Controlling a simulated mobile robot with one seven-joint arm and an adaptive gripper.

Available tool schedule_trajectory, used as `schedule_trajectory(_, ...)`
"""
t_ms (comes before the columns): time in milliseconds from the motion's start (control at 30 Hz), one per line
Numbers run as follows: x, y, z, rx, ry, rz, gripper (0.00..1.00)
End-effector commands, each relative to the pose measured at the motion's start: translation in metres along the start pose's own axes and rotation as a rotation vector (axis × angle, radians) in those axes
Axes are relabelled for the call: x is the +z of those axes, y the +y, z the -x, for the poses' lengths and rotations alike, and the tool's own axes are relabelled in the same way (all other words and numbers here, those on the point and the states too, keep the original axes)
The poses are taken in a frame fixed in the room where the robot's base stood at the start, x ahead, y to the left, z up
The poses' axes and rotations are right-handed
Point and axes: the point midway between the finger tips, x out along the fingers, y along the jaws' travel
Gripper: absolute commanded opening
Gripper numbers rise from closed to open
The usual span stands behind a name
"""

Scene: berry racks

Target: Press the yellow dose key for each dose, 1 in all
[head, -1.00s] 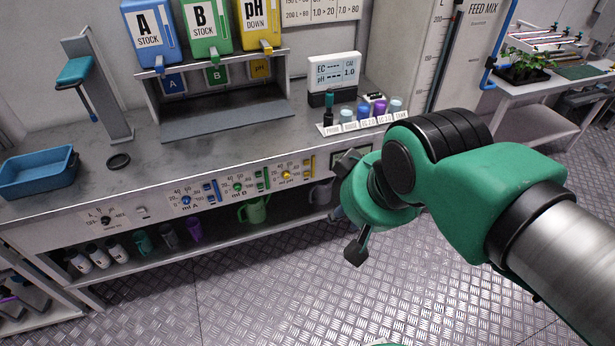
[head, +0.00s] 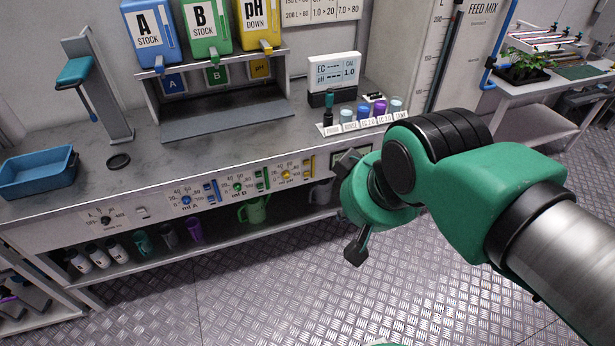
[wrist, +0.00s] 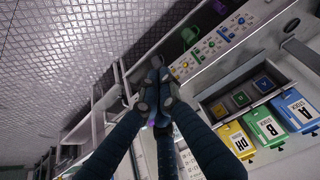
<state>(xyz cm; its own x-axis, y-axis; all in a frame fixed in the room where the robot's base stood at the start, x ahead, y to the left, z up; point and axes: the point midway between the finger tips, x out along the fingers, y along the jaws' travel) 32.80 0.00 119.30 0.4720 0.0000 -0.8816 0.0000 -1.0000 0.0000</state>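The yellow dose key (head: 309,166) is a small upright bar at the right end of the bench's front panel, beside the yellow-knobbed dial (head: 286,175). My gripper (wrist: 155,92) shows in the wrist view with its dark fingers drawn together at the tips. I see nothing clearly held between them. In the head view my green wrist is to the right of the yellow key, in front of the bench edge, and the fingertips are not clear there. The wrist view shows the panel beyond the fingers, apart from them.
Green (head: 263,178) and blue (head: 212,191) keys sit left of the yellow one. Stock bottles A (head: 147,35), B (head: 204,30) and pH down (head: 256,22) stand above. A meter (head: 334,75) and small cups (head: 379,109) stand on the bench. The floor in front is clear.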

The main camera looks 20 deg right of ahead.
Motion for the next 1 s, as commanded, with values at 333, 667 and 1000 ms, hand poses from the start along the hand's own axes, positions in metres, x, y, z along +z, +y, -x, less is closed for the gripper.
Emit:
schedule_trajectory(333, 0.000, 0.000, 0.000, 0.000, 0.000, 0.000, 0.00)
schedule_trajectory(667, -0.007, 0.003, -0.002, 0.008, 0.003, -0.002, 0.00)
schedule_trajectory(1000, -0.057, 0.024, -0.026, 0.063, 0.027, -0.003, 0.00)
